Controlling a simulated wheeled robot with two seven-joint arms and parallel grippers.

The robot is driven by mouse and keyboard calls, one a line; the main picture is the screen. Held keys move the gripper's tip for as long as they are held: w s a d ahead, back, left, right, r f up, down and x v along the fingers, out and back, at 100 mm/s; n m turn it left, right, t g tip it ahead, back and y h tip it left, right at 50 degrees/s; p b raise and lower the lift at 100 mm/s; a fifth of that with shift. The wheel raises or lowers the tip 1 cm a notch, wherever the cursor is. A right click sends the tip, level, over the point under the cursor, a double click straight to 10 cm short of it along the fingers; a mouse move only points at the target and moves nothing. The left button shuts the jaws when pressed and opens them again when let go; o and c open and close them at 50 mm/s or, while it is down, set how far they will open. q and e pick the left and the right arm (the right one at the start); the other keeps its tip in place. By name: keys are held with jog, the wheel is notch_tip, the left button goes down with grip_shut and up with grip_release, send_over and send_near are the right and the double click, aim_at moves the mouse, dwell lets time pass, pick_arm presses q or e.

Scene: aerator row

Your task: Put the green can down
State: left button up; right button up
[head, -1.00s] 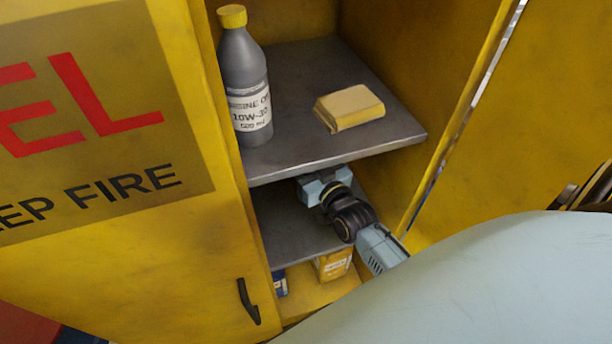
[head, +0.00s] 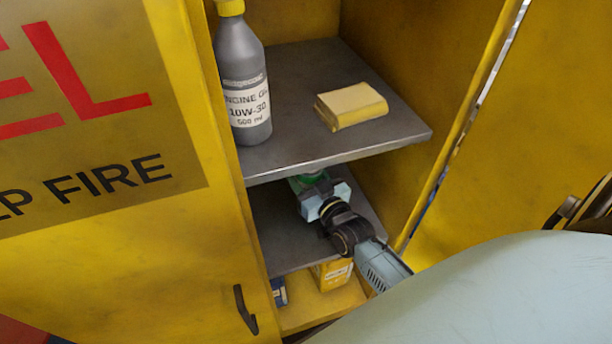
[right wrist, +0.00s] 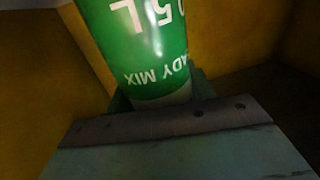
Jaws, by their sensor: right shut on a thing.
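The green can (right wrist: 140,45) fills the upper middle of the right wrist view, with white lettering that reads upside down. In the head view only a small green part of it (head: 308,180) shows, under the front edge of the upper shelf. My right gripper (head: 316,190) is shut on the can, inside the cabinet above the middle shelf (head: 285,240). The can's base and any contact with the shelf are hidden. My left gripper is in neither view.
The upper shelf (head: 290,165) carries a grey oil bottle (head: 240,80) and a yellow block (head: 350,105), close above my right gripper. Boxes (head: 332,275) stand on the cabinet floor below. Yellow door panels (head: 90,250) flank the opening.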

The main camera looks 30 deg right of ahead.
jog(key=shift+f, duration=0.1)
jog(key=o, duration=1)
pick_arm(q)
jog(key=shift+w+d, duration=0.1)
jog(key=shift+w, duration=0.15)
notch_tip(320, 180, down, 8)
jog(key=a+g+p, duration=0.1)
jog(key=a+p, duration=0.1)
jog(key=p, duration=0.1)
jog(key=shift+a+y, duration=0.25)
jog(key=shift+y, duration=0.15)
pick_arm(e)
jog(key=s, duration=1.2)
jog(key=shift+a, duration=0.25)
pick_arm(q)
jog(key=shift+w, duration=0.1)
